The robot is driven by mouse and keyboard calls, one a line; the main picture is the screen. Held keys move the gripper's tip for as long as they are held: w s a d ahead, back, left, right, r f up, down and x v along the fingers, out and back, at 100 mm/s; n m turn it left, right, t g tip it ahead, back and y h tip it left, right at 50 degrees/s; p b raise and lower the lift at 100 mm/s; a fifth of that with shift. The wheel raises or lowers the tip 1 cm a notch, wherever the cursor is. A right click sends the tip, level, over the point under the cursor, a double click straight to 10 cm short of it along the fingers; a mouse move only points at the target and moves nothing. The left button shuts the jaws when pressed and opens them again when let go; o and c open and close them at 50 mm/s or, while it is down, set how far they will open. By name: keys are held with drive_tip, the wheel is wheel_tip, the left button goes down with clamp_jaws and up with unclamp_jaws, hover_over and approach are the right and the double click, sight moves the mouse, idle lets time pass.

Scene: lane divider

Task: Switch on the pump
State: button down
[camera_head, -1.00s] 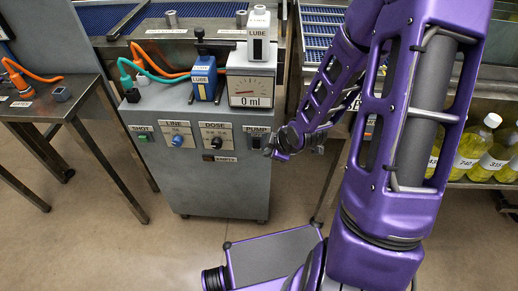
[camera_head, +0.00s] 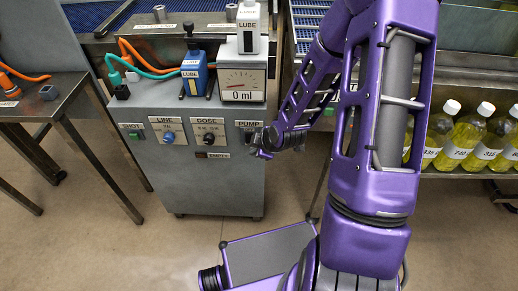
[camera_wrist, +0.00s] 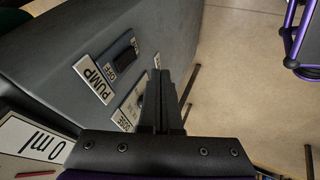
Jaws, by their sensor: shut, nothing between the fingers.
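The pump switch (camera_wrist: 124,56) is a dark rocker in a plate marked OFF, on the front of the grey cabinet (camera_head: 215,192), beside the PUMP label (camera_wrist: 92,78). In the head view the PUMP label (camera_head: 248,124) is at the panel's upper right and my gripper hides most of the switch. My gripper (camera_head: 258,152) is at the panel's right side there. In the wrist view my gripper (camera_wrist: 161,74) is shut and empty, its fingertips to the right of the switch. I cannot tell whether they touch the panel.
LINE knob (camera_head: 168,136), DOSE knob (camera_head: 209,138) and green SHOT button (camera_head: 134,135) share the panel. Yellow bottles (camera_head: 462,136) stand on the right shelf. Floor in front is clear.

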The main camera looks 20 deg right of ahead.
sight(249, 139)
drive_tip(key=w+f, duration=0.3)
drive_tip(key=w, duration=0.2)
drive_tip(key=shift+w+d+f, duration=0.25)
drive_tip(key=shift+w+d, duration=0.05)
drive_tip(key=shift+w, duration=0.05)
drive_tip(key=shift+b, duration=0.35)
drive_tip(key=shift+w, duration=0.25)
